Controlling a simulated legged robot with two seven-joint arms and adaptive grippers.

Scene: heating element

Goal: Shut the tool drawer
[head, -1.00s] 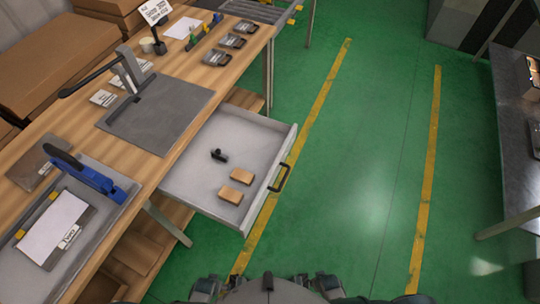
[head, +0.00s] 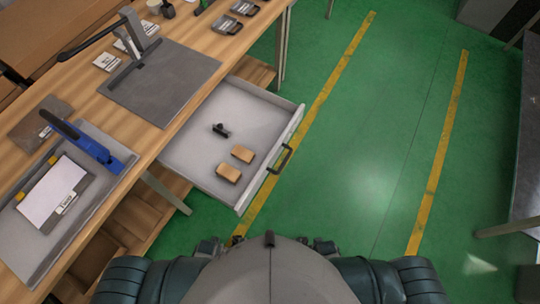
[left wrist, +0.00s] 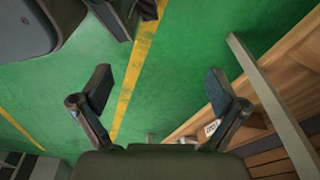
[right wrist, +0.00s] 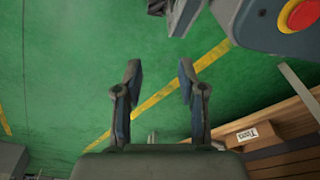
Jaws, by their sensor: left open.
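The tool drawer (head: 190,155) is pulled out from under the wooden workbench, over the green floor. It has light grey walls and a dark handle (head: 280,158) on its front. Two tan blocks (head: 242,154) and a small black item (head: 221,130) lie inside it. My left gripper (left wrist: 160,88) is open and empty in the left wrist view, above the floor. My right gripper (right wrist: 158,75) is also open and empty in the right wrist view. Neither gripper shows in the head view, and neither touches the drawer.
A bench leg (head: 165,190) stands below the drawer. The green floor (head: 370,140) to the right is clear. A dark table (head: 528,150) stands far right.

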